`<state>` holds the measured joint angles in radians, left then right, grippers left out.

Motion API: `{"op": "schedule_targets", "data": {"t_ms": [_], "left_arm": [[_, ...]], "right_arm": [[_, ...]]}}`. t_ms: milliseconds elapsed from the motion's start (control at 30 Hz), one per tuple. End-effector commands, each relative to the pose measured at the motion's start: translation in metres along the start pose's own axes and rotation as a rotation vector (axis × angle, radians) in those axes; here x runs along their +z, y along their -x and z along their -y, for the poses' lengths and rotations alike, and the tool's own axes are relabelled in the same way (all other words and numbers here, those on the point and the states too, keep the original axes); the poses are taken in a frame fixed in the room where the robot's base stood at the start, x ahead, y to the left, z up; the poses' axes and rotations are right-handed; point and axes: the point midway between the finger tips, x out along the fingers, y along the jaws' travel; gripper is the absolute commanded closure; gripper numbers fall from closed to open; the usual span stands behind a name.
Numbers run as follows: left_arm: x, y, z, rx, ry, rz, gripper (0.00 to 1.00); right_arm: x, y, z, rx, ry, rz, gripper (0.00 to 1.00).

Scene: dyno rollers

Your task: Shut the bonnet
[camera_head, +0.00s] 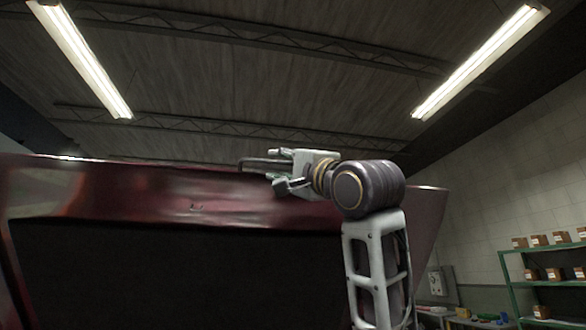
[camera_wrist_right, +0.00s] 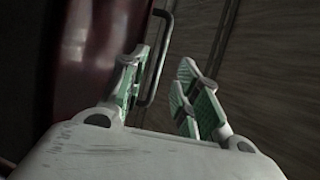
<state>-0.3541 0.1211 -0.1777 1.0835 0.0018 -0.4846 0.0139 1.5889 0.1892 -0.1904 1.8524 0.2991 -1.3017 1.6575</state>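The bonnet (camera_head: 150,195) is a dark red panel standing raised across the head view, its dark underside facing me. A thin dark bar handle (camera_head: 258,162) shows at its upper edge. My right gripper (camera_head: 277,170) is at this edge, beside the handle. In the right wrist view the gripper (camera_wrist_right: 162,78) has its green-padded fingers apart. The handle (camera_wrist_right: 161,60) shows in the gap between them, nearer the left finger, and I cannot tell whether it touches. The red bonnet (camera_wrist_right: 85,60) lies left of the fingers. My left gripper is out of view.
A green shelf (camera_head: 510,275) with several small boxes stands at the right, next to a low bench (camera_head: 430,312) with small items. Two ceiling lamps (camera_head: 80,55) hang overhead. The space above the bonnet's edge looks clear.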

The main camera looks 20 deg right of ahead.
Motion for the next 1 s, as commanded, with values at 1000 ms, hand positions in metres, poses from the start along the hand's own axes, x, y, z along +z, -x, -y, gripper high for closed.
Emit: {"op": "schedule_targets", "data": {"t_ms": [1000], "left_arm": [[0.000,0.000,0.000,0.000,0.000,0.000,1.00]], "right_arm": [[0.000,0.038,0.000,0.000,0.000,0.000,0.94]]}}
